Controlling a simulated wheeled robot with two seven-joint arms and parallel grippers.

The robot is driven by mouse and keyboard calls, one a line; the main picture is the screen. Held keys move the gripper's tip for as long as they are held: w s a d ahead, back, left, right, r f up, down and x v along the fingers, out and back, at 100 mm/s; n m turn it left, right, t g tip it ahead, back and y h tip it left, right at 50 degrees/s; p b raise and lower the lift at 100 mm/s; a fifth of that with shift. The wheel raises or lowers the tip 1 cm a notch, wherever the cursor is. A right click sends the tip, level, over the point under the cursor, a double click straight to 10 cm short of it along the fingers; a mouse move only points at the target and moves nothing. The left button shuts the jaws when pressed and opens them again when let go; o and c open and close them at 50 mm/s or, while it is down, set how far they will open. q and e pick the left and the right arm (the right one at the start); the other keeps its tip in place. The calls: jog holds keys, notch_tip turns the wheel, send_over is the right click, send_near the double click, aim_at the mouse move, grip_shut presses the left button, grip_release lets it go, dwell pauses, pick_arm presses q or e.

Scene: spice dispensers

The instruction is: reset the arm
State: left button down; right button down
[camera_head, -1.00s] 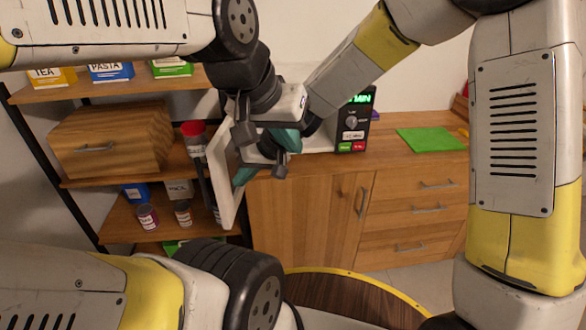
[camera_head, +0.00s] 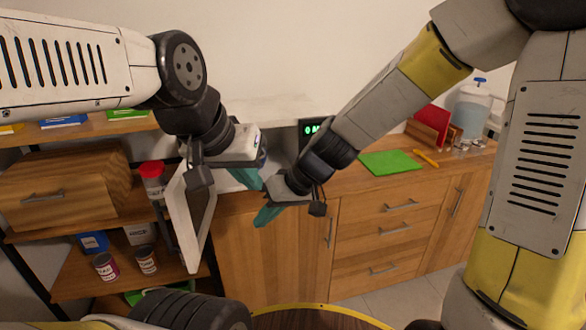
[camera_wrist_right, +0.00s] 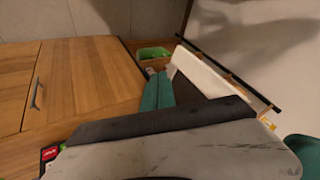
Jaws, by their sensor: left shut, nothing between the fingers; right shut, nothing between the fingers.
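My left gripper (camera_head: 248,178) is the higher one, shut and empty, in front of the microwave next to its open white door (camera_head: 188,218). My right gripper (camera_head: 266,216) is shut and empty, lower and to the right of the door, in front of the wooden cabinet. Its teal fingers also show together in the right wrist view (camera_wrist_right: 158,91), beside a white panel (camera_wrist_right: 213,78) that looks like the door. The microwave's control panel (camera_head: 311,128) is partly hidden by my right arm.
A shelf unit at left holds a wooden box (camera_head: 65,190), a red-lidded jar (camera_head: 152,180) and small cans (camera_head: 106,266). The cabinet counter carries a green mat (camera_head: 390,162), an orange marker (camera_head: 425,157) and a clear dispenser (camera_head: 472,108). A round table edge (camera_head: 320,308) lies below.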

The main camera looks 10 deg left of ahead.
jog(key=s+d+r+m+t+h, duration=0.1)
jog(key=d+r, duration=0.3)
jog(key=d, duration=0.5)
jog(key=s+d+r+m+t+h, duration=0.2)
jog(key=s+d+r+m, duration=0.1)
jog(key=d, duration=0.7)
jog(key=s+d+r+m+t+h, duration=0.2)
jog(key=d+r+m, duration=0.1)
jog(key=d+r, duration=0.4)
jog(key=shift+s+d+r+m+t, duration=0.2)
jog(key=shift+d+m+t, duration=0.15)
jog(key=shift+d, duration=0.85)
jog(key=shift+a, duration=0.1)
